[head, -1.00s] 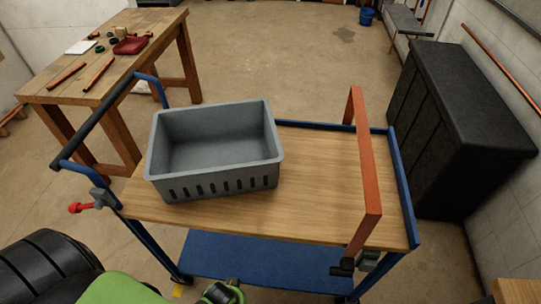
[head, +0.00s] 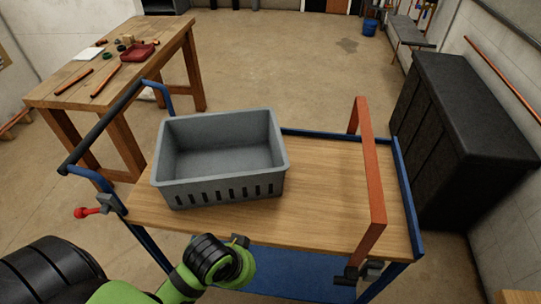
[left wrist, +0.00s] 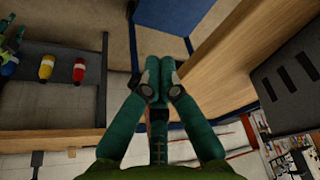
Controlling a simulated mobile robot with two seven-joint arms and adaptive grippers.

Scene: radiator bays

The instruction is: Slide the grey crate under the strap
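The grey crate (head: 222,192) is an open, empty-looking bin with slots along its near side. It sits on the left half of the cart's wooden top (head: 310,220), and its slotted wall shows in the left wrist view (left wrist: 290,85). The strap (head: 374,190) is an orange-red arch across the cart's right part. The crate is left of it, with bare deck between. My left arm reaches in front of the cart's near edge, below the crate; its fingers are mostly hidden in the head view. In the left wrist view, my left gripper (left wrist: 161,75) is shut and empty.
The cart has a dark push handle (head: 105,125) at left, a blue rail (head: 407,200) at right and a blue lower shelf (head: 300,275). A wooden workbench (head: 75,85) with tools stands behind left. A black cabinet (head: 470,130) stands at right. Floor behind the cart is open.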

